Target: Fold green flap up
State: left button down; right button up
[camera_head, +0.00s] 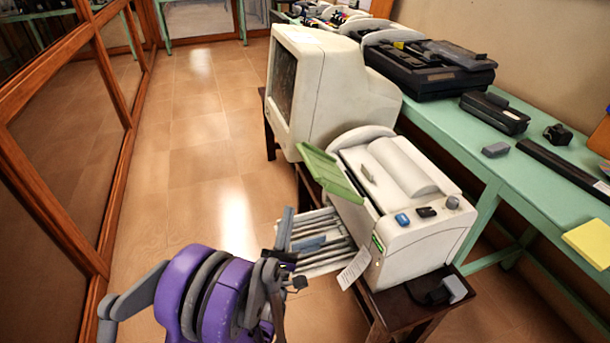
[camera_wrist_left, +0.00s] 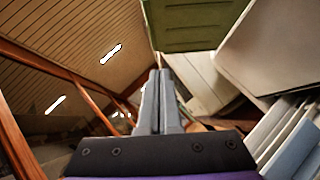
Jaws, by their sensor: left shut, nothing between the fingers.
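The green flap (camera_head: 328,172) is on the left side of the white printer-like machine (camera_head: 425,242). It tilts outward, its free end up and to the left. In the left wrist view the flap (camera_wrist_left: 195,24) hangs at the top, just beyond the fingertips. My left gripper (camera_head: 287,213) is below and left of the flap, beside the machine's slatted tray (camera_head: 328,245). In the wrist view its two grey fingers (camera_wrist_left: 156,76) are together with nothing between them. They look close to the flap's edge; I cannot tell whether they touch it. My right gripper is not in view.
The machine stands on a dark wooden table (camera_head: 405,302), with a tag (camera_head: 354,268) hanging at its side. An old white monitor (camera_head: 330,85) stands behind it. A green bench (camera_head: 535,180) with devices is at right. Tiled floor (camera_head: 190,150) at left is clear.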

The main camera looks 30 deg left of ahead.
aim_at(313, 166)
pick_arm(q)
jog(key=w+r, duration=0.7)
jog(key=w, duration=0.1)
jog(key=shift+p, duration=0.3)
jog(key=r+m+h+p, duration=0.1)
jog(key=w+d+r+m+h+p, duration=0.1)
jog(key=p, duration=0.1)
jog(key=r+m+g+h+p, duration=0.1)
jog(key=r+m+p, duration=0.1)
jog(key=shift+w+d, duration=0.2)
jog(key=shift+w, duration=0.1)
jog(key=w+d+r+m+g+h+p, duration=0.1)
jog(key=m+p, duration=0.1)
jog(key=w+d+r+m+g+h+p, duration=0.1)
jog(key=w+m+p, duration=0.1)
jog(key=shift+d+r+g+p, duration=0.3)
jog(key=shift+r+p, duration=0.1)
jog(key=shift+w+d+r+m+g+h+p, duration=0.15)
jog(key=shift+w+d+m+g+p, duration=0.25)
jog(key=shift+w+m+p, duration=0.15)
jog(key=shift+w+d+r+m+g+h+p, duration=0.15)
jog(key=shift+w+d+m+g+p, duration=0.25)
jog(key=shift+w+m+p, duration=0.1)
